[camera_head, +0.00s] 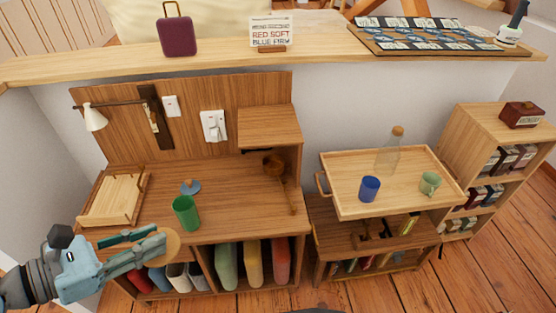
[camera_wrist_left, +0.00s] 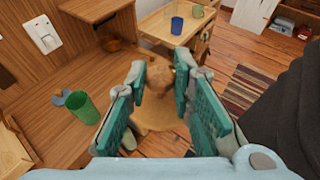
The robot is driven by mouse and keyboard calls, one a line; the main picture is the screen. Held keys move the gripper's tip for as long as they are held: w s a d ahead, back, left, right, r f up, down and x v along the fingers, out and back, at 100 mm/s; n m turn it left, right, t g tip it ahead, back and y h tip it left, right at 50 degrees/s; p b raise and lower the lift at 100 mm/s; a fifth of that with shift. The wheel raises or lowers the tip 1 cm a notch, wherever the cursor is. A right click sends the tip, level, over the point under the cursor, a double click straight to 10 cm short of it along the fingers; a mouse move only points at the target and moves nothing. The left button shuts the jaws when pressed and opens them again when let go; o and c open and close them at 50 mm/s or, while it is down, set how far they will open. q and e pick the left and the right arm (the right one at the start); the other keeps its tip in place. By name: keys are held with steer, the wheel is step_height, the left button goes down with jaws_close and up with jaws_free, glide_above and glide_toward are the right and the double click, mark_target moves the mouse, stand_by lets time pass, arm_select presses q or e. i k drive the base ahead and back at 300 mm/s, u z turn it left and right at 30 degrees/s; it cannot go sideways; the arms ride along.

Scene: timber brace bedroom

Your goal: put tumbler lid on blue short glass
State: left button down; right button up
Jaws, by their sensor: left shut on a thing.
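My left gripper (camera_head: 160,243) is shut on a round tan wooden lid (camera_head: 173,240) and holds it up in front of the desk's front edge. In the left wrist view, the lid's knob (camera_wrist_left: 160,78) sits between the fingers, with the disc beneath it. The blue short glass (camera_head: 370,189) stands upright on the wooden tray (camera_head: 345,208) at the right, well apart from my left gripper. Its open top looks uncovered. It also shows at the top of the left wrist view (camera_wrist_left: 177,25). My right gripper is not in view.
A green tumbler (camera_head: 186,212) and a small blue lid-like thing (camera_head: 190,187) stand on the desk near my left gripper. A corked bottle (camera_head: 389,155) and a pale green mug (camera_head: 430,183) share the tray. A wooden ladle (camera_head: 276,170) lies at the desk's right.

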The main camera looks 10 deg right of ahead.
mark_target(371, 183)
steer(key=z, duration=2.15)
steer(key=i, duration=1.6)
steer(key=u, duration=1.65)
